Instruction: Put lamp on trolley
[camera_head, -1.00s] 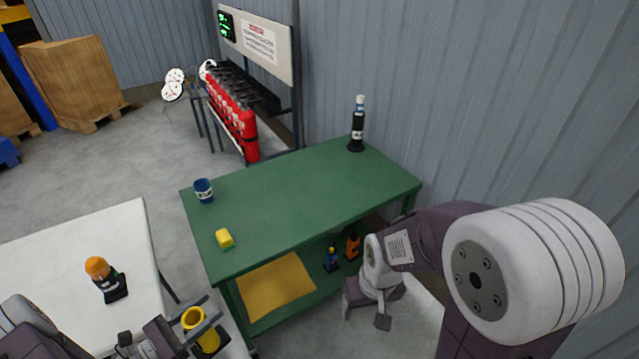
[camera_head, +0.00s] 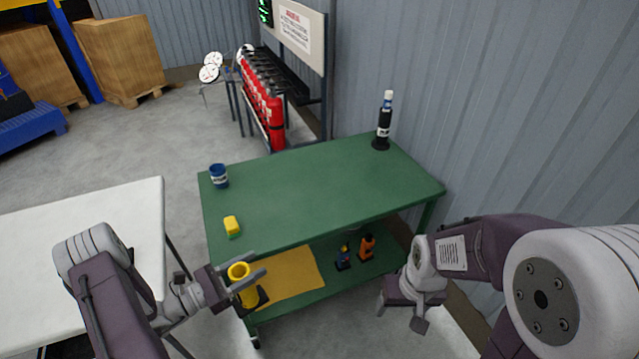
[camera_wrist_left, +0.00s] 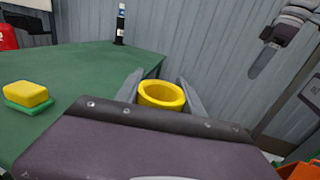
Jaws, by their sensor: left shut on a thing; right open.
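My left gripper (camera_head: 240,278) is shut on a yellow lamp (camera_head: 240,272) with a round hollow top and a black foot. It holds the lamp upright in front of the near left corner of the green trolley (camera_head: 310,190). In the left wrist view the lamp's yellow rim (camera_wrist_left: 161,95) shows between the fingers, with its lower part hidden. The trolley has a green top and a lower shelf. My right gripper (camera_head: 405,312) is open and empty at the trolley's right front.
On the trolley top are a blue cup (camera_head: 219,176), a yellow-green sponge (camera_head: 232,226) and a tall black bottle-like thing (camera_head: 384,125). The top's middle is clear. The lower shelf carries a yellow cloth (camera_head: 295,275), a blue item (camera_head: 343,257) and an orange item (camera_head: 366,246). A white table (camera_head: 60,220) stands left.

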